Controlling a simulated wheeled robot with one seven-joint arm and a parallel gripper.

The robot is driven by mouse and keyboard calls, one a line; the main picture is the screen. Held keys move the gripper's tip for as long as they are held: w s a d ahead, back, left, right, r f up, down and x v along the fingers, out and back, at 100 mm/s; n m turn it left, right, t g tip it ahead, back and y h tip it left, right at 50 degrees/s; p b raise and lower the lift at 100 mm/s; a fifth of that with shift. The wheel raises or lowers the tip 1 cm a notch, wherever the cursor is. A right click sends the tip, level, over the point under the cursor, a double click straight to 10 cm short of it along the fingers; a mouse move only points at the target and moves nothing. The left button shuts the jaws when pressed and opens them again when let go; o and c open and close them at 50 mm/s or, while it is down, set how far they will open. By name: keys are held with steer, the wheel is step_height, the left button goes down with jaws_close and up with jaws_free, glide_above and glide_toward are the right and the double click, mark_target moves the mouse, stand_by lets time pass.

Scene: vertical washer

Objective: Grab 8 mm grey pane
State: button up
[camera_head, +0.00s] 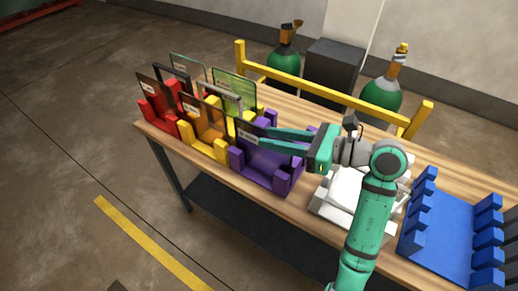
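A dark, greyish-purple see-through pane (262,160) with a small pale label stands in the purple holder (238,163) near the front of the table. I cannot read the label or the thickness. My gripper (269,135) reaches in from the right, its two long green fingers pointing left at the top part of this pane. The fingertips overlap the pane's upper edge in the picture. I cannot tell whether they touch it, or whether they are shut on it.
Left of it, an orange pane (210,122) stands in a yellow holder and a brown pane (150,91) in a red holder. A yellow-green pane (235,88) stands behind. White holder (334,196) and blue holder (440,238) are to the right. A yellow rail (310,88) runs along the back.

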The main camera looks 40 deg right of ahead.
mark_target(263, 129)
steer(key=s+d+g+h, duration=0.1)
steer(key=s+d+h, duration=0.15)
steer(key=d, duration=0.35)
steer(key=shift+a+x, duration=0.2)
steer(key=shift+x, duration=5.55)
steer(key=shift+r, duration=0.1)
jaws_close()
steer(key=shift+r, duration=0.1)
